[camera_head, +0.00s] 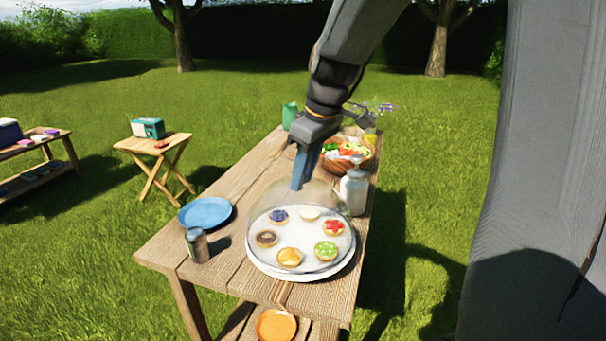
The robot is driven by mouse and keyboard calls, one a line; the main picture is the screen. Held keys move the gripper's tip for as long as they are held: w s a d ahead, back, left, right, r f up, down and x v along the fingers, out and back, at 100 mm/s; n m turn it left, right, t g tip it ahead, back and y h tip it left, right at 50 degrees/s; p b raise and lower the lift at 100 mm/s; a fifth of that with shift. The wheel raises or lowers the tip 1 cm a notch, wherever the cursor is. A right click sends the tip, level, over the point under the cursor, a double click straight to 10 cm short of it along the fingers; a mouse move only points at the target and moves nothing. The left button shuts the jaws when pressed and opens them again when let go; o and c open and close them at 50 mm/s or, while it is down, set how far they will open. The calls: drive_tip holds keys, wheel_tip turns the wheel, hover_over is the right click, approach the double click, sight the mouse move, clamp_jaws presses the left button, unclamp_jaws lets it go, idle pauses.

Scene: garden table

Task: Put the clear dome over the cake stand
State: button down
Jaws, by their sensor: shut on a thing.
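The cake stand (257,265) is a white round plate near the front end of the wooden table, with several small decorated cakes on it. The clear dome (270,205) is see-through and sits over the cakes. Its rim appears to lie at or just above the plate, shifted slightly to the back; I cannot tell if it touches. My gripper (298,186) points down at the top of the dome and is shut on it. The dome's knob is hidden between the fingers.
A white jar (354,192) stands close right of the dome. A can (197,245) and a blue plate (206,213) are to the left. A bowl of vegetables (347,156) and a green pitcher (290,115) stand behind. An orange plate (277,326) is on the lower shelf.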

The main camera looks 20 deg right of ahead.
drive_tip(key=shift+f, duration=0.4)
idle(0.3)
drive_tip(key=c, duration=1.3)
unclamp_jaws()
drive_tip(key=shift+c, duration=0.2)
drive_tip(key=b+v, duration=0.1)
drive_tip(key=v, duration=0.6)
drive_tip(key=shift+r, duration=0.35)
drive_tip(key=shift+s+d, duration=0.1)
drive_tip(key=shift+s, duration=0.05)
